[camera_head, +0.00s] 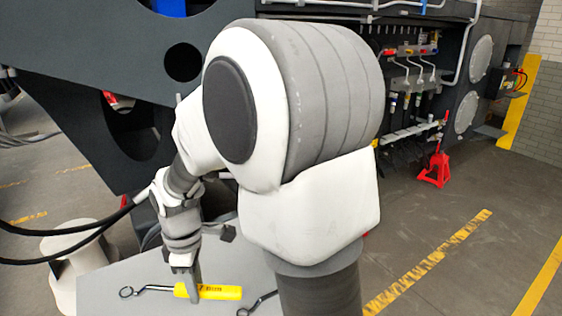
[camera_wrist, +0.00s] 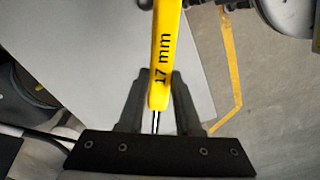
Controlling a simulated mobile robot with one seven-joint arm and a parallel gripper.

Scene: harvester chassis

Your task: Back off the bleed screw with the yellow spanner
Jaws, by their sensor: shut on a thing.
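The yellow spanner (camera_head: 220,292) has a yellow handle, a metal shank and a ring end (camera_head: 126,292) pointing left in the head view. My gripper (camera_head: 190,292) points down and is shut on the handle near the shank. The bleed screw is not identifiable in either view.
A second spanner (camera_head: 246,311) lies on the grey table (camera_head: 105,285), partly hidden by my arm. A dark chassis wall (camera_head: 80,50) with round holes stands behind. Black hoses (camera_head: 60,230) cross at left. A red jack (camera_head: 437,168) stands on the right floor, which is largely open.

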